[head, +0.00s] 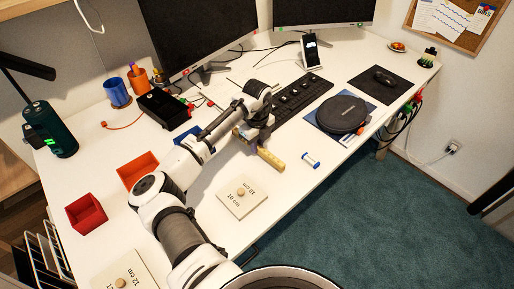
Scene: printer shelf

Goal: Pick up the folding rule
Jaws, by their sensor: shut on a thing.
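The folding rule (271,159) is a short yellow bar in the head view, near the middle of the white desk. Its near end points down and to the right and is free. My arm reaches over the desk from the bottom of the view, and my gripper (259,144) is at the rule's upper left end. My gripper is shut on the folding rule. The fingertips are small and partly hidden by the wrist. I cannot tell whether the rule touches the desk.
A black keyboard (302,97) lies just beyond my gripper. A wooden board with a knob (241,197) lies nearer. Orange (138,169) and red (87,214) boxes stand left.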

